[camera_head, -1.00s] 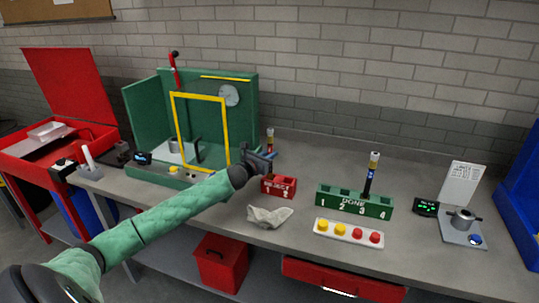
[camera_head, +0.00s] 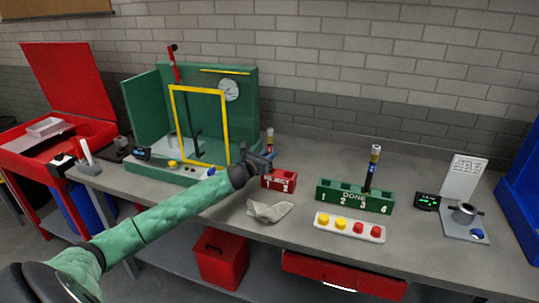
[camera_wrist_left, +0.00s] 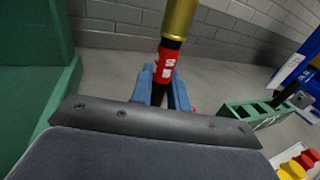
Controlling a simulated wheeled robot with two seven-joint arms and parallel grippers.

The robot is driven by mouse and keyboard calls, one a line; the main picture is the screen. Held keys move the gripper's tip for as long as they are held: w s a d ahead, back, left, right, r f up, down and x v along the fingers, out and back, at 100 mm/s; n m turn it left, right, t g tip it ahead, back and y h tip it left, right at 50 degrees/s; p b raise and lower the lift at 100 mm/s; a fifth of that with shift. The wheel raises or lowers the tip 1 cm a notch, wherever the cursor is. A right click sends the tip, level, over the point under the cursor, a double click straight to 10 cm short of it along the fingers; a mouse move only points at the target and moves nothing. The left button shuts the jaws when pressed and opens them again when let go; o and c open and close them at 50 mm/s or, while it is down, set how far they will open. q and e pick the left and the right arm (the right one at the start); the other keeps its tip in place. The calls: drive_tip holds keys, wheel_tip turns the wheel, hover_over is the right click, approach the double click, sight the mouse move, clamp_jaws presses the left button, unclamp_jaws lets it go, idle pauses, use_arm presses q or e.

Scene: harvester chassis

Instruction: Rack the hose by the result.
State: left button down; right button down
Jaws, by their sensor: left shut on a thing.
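My left gripper (camera_head: 264,158) is shut on an upright hose (camera_head: 270,138) with a gold end, seen behind the red reject rack (camera_head: 279,179). In the left wrist view the hose (camera_wrist_left: 167,62) is black with a red label and a gold upper part, between the blue fingertips; its lower end is hidden. The green DONE rack (camera_head: 340,203), numbered 1 to 4, is to the right of the gripper. Another dark hose (camera_head: 372,168) stands upright in it, apparently in slot 3. My right gripper is not in view.
A green test cabinet (camera_head: 240,90) with a yellow frame (camera_head: 226,125) is left of the gripper. A crumpled cloth (camera_head: 268,211) and a tray with yellow and red caps (camera_head: 349,228) lie in front of the racks. A small display (camera_head: 427,201) and a grey fixture (camera_head: 464,214) stand at right.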

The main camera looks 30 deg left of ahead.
use_arm(q)
drive_tip(key=c, duration=1.3)
unclamp_jaws()
drive_tip(key=shift+s, duration=0.1)
drive_tip(key=shift+s+f, duration=0.1)
drive_tip(key=shift+s, duration=0.15)
drive_tip(key=shift+s+a+b, duration=0.15)
drive_tip(key=shift+s+b, duration=0.7)
drive_tip(key=shift+s, duration=0.9)
drive_tip(key=shift+s+a+b, duration=0.15)
drive_tip(key=shift+s+b, duration=0.65)
drive_tip(key=shift+s, duration=0.95)
